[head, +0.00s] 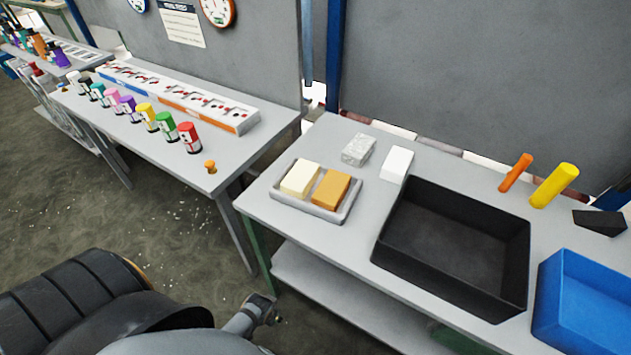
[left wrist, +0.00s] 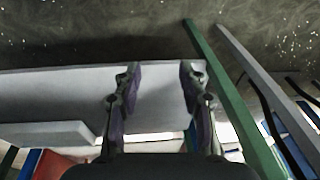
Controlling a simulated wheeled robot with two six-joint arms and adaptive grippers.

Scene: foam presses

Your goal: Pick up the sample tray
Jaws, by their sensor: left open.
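The sample tray (head: 307,209) is a shallow light grey tray on the near left part of the right-hand table in the head view. It holds a cream block (head: 300,178) and an orange-tan block (head: 331,189) side by side. My left gripper (head: 268,309) is low in front of the table, below the tabletop and well apart from the tray. In the left wrist view its two fingers (left wrist: 159,72) are spread with nothing between them. The tray is not recognisable in that view. My right gripper is not in view.
A black bin (head: 450,225) and a blue bin (head: 590,305) stand right of the tray. A speckled block (head: 358,149) and white block (head: 397,163) lie behind it. A lower shelf (head: 330,292) and green table leg (head: 256,245) are near my gripper. Colored bottles line the left table.

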